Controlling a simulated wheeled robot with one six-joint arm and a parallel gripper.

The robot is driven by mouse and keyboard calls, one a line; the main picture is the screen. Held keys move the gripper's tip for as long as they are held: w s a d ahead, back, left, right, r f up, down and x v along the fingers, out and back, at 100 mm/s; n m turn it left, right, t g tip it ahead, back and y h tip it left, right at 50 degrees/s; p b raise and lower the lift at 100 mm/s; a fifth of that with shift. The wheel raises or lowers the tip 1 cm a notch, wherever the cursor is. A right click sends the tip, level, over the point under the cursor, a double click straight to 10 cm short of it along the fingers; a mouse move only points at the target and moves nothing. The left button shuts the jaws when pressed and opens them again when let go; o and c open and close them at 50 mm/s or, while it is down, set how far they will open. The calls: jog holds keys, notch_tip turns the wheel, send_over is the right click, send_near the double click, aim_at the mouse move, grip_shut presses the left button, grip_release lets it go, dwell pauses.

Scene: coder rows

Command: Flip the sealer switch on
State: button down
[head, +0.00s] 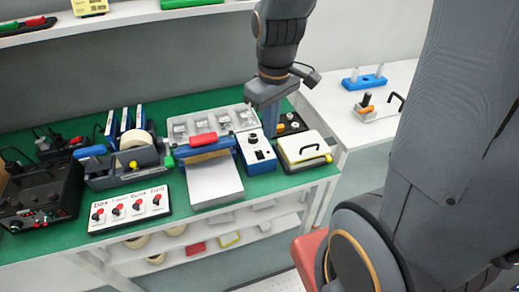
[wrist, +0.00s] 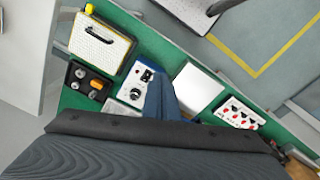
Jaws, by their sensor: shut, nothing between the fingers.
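The sealer (head: 207,151) is a blue bar with a red grip on top and a pale plate in front. To its right stands a white-topped blue control box (head: 265,166) with a small switch (head: 253,139) and a dark knob. The box also shows in the wrist view (wrist: 128,97), with the switch (wrist: 136,93) near a dial. The switch is too small to tell its position. My gripper (head: 271,131) is shut and empty, its blue fingers pointing down just behind the box. In the wrist view the fingers (wrist: 158,80) reach beside the box and hide part of it.
A yellow-sided white case (head: 303,149) stands right of the box. A clear compartment tray (head: 212,121) lies behind the sealer. A white panel with red knobs (head: 130,208) and a tape dispenser (head: 128,173) stand to the left. A shelf edge (head: 120,22) hangs above.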

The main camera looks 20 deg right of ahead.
aim_at(261, 156)
jog(key=w+n+g+b, duration=0.2)
jog(key=w+n+b, duration=0.1)
jog(key=w+n, duration=0.6)
jog(key=f+n, duration=0.1)
jog(key=n, duration=0.3)
jog(key=shift+w, duration=0.3)
jog(key=f+p, duration=0.1)
jog(key=f, duration=0.3)
jog(key=s+f, duration=0.1)
jog(key=f, duration=0.4)
jog(key=f+p, duration=0.1)
jog(key=f, duration=0.3)
jog(key=shift+s+f+p, duration=0.35)
jog(key=shift+s+f, duration=0.05)
jog(key=shift+f, duration=0.1)
jog(key=shift+s+f, duration=0.15)
